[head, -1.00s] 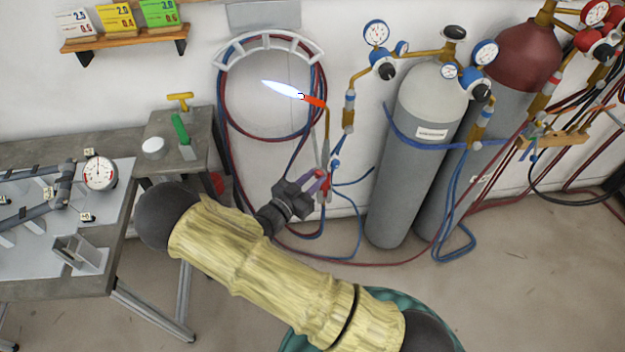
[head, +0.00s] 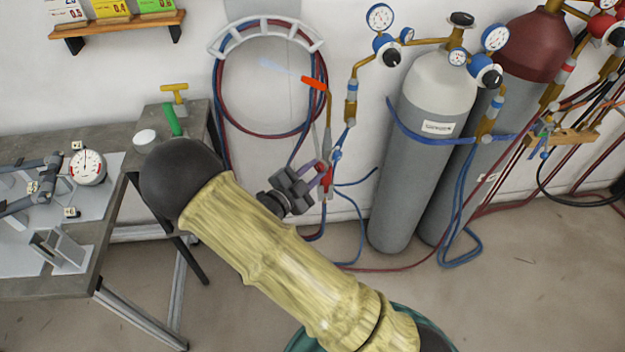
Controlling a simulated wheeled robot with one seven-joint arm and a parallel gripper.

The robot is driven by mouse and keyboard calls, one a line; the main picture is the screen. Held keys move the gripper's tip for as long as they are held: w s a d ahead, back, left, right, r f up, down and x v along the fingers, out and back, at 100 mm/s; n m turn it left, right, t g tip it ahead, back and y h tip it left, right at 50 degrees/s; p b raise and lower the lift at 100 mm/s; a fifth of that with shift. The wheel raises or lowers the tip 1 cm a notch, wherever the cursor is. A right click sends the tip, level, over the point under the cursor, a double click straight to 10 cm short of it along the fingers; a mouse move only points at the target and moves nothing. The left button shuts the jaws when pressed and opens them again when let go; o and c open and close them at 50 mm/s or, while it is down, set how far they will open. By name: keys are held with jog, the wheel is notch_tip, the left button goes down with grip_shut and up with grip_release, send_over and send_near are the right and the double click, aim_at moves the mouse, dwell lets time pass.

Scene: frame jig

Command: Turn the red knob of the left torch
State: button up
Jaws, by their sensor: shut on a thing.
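The left torch (head: 329,125) hangs upright by the wall, in front of the coiled hoses, with its orange-red tip (head: 313,82) pointing up and left. A faint, pale blue flame (head: 277,67) shows at the tip. The red knob (head: 327,168) is low on the torch body, partly hidden by my fingers. My gripper (head: 320,178) is shut on the red knob, reaching it from the left. A blue knob or fitting (head: 337,154) sits just above it on the torch.
Grey gas cylinders (head: 420,170) with regulators stand to the right. A hose rack (head: 266,30) holds red and blue hoses on the wall. A metal workbench (head: 95,265) with a dial gauge (head: 88,166) is at left. Loose hoses (head: 350,240) hang below the torch.

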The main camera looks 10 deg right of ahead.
jog(key=shift+f+m+b, duration=0.2)
jog(key=shift+m+b, duration=1)
jog(key=shift+r+m+b, duration=0.15)
jog(key=shift+m+b, duration=0.45)
jog(key=shift+b, duration=0.05)
jog(key=shift+r, duration=0.1)
jog(key=o, duration=1)
jog(key=shift+s+a, duration=0.1)
jog(key=v, duration=1.7)
jog(key=shift+s+b, duration=0.2)
jog(key=shift+b, duration=0.1)
